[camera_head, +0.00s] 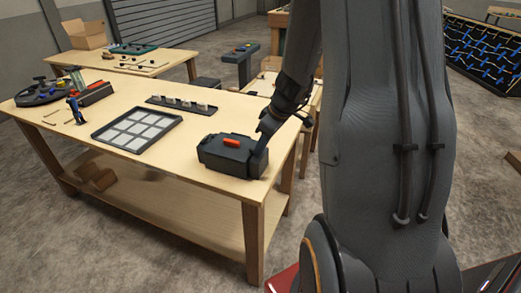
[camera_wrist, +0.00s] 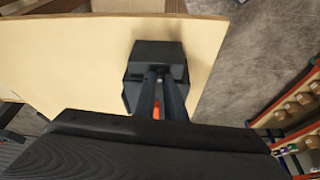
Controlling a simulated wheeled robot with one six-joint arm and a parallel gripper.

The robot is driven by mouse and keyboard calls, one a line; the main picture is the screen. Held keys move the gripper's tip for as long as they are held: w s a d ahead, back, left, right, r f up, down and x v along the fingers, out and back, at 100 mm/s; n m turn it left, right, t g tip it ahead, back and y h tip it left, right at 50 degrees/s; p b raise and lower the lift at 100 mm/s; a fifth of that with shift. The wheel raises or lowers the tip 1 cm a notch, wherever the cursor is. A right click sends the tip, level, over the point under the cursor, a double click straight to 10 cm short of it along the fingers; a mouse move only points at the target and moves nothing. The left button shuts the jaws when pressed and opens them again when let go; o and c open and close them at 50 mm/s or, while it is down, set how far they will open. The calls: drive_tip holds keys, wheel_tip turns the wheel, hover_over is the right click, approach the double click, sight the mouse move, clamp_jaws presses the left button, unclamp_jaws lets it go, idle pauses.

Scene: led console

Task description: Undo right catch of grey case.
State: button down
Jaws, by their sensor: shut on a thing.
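The grey case (camera_head: 222,160) is a dark box with a red-orange handle on its lid. It sits closed near the right end of the wooden workbench. My gripper (camera_head: 258,165) reaches down to the right end of the case and is shut there, at the place of the right catch. The fingers hide the catch itself. In the wrist view the case (camera_wrist: 155,52) lies under my gripper (camera_wrist: 158,73), whose fingertips are close together against it. A bit of the orange handle shows between the fingers.
On the workbench (camera_head: 195,190) are a tray of white squares (camera_head: 137,131), a dark rack (camera_head: 182,105), a blue clamp-like tool (camera_head: 76,110) and a round dark tray (camera_head: 38,95). The bench top in front of the case is clear. Its right edge is close to the case.

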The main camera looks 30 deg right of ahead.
drive_tip(key=m+h+b, duration=0.1)
drive_tip(key=m+b, duration=0.2)
drive_tip(key=shift+a+t, duration=0.2)
drive_tip(key=shift+t, duration=0.1)
drive_tip(key=m+h+p, duration=0.1)
drive_tip(key=m, duration=0.2)
drive_tip(key=shift+s+a+r, duration=0.1)
drive_tip(key=shift+a, duration=0.05)
drive_tip(key=m+p, duration=0.2)
drive_tip(key=shift+r+h+p, duration=0.1)
drive_tip(key=shift+h+p, duration=0.3)
drive_tip(key=m+p, duration=0.1)
drive_tip(key=p, duration=0.2)
drive_tip(key=m+h+p, duration=0.1)
drive_tip(key=p, duration=0.2)
drive_tip(key=shift+a+m+p, duration=0.2)
drive_tip(key=shift+m+p, duration=0.1)
drive_tip(key=shift+p, duration=0.05)
drive_tip(key=shift+w+m+h+p, duration=0.2)
drive_tip(key=shift+m+h+p, duration=0.1)
drive_tip(key=shift+m+p, duration=0.45)
drive_tip(key=shift+w+a+m+g+h, duration=0.15)
drive_tip(key=shift+m+g+h, duration=0.3)
drive_tip(key=shift+m, duration=1.1)
drive_tip(key=c, duration=1.8)
unclamp_jaws()
